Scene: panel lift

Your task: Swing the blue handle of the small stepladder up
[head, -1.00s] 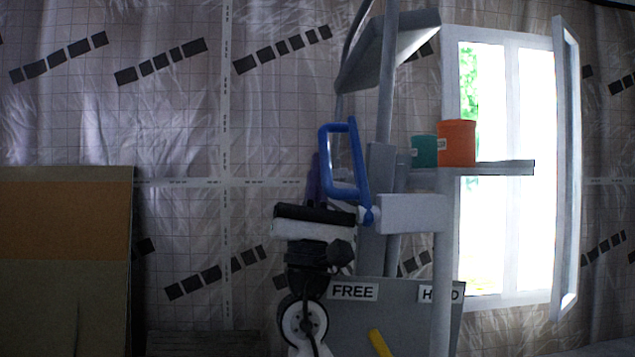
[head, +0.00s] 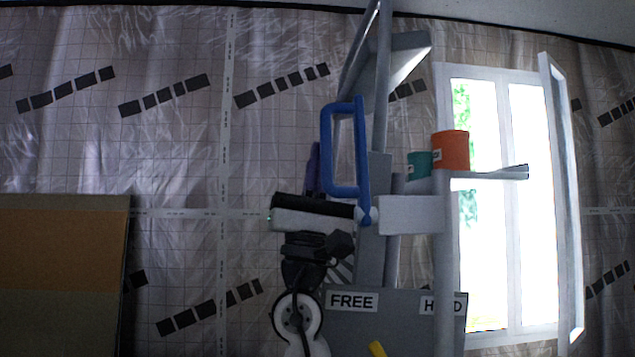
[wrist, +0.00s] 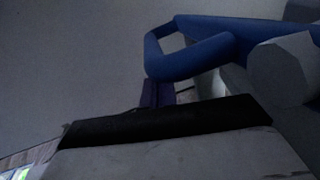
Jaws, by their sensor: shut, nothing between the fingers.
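The blue handle (head: 362,150) is a closed loop standing upright in the head view, its lower end at a pale pivot on a grey arm (head: 411,214). The arm belongs to a grey post frame (head: 375,250) with FREE and HOLD labels. I see no stepladder; the handle is on this frame. My gripper (head: 312,165) has dark purple fingers, shut and empty, pointing up just left of the handle and partly behind its loop. In the wrist view, the handle (wrist: 200,57) crosses above the fingers (wrist: 158,94). I cannot tell whether they touch.
A yellow lever (head: 377,349) is low on the frame. A teal pot (head: 418,166) and an orange pot (head: 451,150) stand on a grey shelf (head: 490,175) at right. A bright window (head: 500,220) is behind. Brown boards (head: 60,245) lean at left.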

